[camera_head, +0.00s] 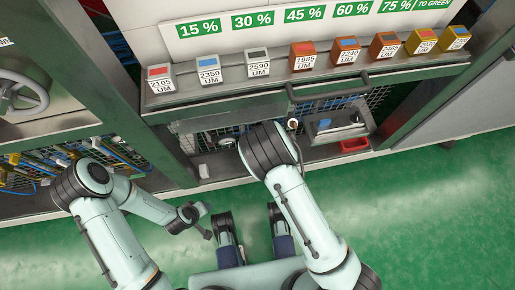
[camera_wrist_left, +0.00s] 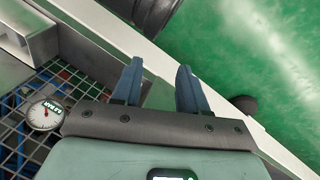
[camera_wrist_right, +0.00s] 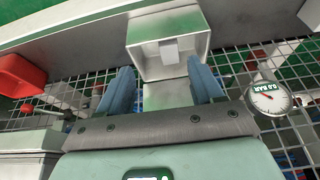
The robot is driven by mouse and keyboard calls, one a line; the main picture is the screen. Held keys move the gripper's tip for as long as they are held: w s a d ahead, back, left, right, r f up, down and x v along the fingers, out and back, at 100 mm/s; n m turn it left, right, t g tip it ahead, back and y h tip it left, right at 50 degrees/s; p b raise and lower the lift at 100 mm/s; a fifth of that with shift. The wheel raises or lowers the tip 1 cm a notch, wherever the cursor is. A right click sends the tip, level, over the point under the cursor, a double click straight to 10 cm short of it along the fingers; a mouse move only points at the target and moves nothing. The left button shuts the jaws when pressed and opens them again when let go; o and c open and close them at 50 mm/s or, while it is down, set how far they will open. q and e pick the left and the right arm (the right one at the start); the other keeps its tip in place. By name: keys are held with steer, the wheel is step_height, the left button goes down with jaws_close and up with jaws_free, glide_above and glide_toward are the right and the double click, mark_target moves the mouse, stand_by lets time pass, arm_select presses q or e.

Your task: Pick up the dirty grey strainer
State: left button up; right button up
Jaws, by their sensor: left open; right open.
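I cannot clearly make out a dirty grey strainer. An open tray (camera_head: 318,137) in the head view holds a blue piece (camera_head: 325,124) and a small greyish piece (camera_head: 354,118), too small to identify. My right gripper (camera_wrist_right: 160,70) is open and empty in front of a metal box (camera_wrist_right: 141,64) with a small pale grey block (camera_wrist_right: 169,50) inside. In the head view the right gripper is hidden behind its own arm. My left gripper (camera_wrist_left: 159,78) is open and empty, above a white ledge edge and green floor.
Pressure gauges show beside wire mesh in the left wrist view (camera_wrist_left: 45,115) and right wrist view (camera_wrist_right: 269,98). A red bin (camera_head: 355,145) sits on the lower shelf. Several labelled coloured blocks line the upper ledge (camera_head: 260,91). The green floor (camera_head: 440,205) at right is clear.

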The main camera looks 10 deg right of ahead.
steer(key=shift+w+a, duration=0.4)
steer(key=shift+w, duration=0.45)
steer(key=b+x, duration=0.3)
steer(key=x, duration=0.3)
steer(key=shift+w+f, duration=0.2)
steer(key=shift+f, duration=0.1)
steer(key=b+x, duration=0.2)
steer(key=x, duration=0.3)
steer(key=shift+w+a+f+b, duration=0.2)
steer(key=shift+f+b, duration=0.15)
steer(key=shift+w+f, duration=0.15)
steer(key=shift+f, duration=0.1)
arm_select(q)
steer(key=s+a+f+g, duration=0.2)
steer(key=s+f+g, duration=0.1)
steer(key=s+f, duration=0.6)
steer(key=shift+s+n+g, duration=0.25)
steer(key=shift+n+g, duration=0.05)
steer(key=shift+g, duration=0.1)
arm_select(e)
steer(key=c, duration=1.1)
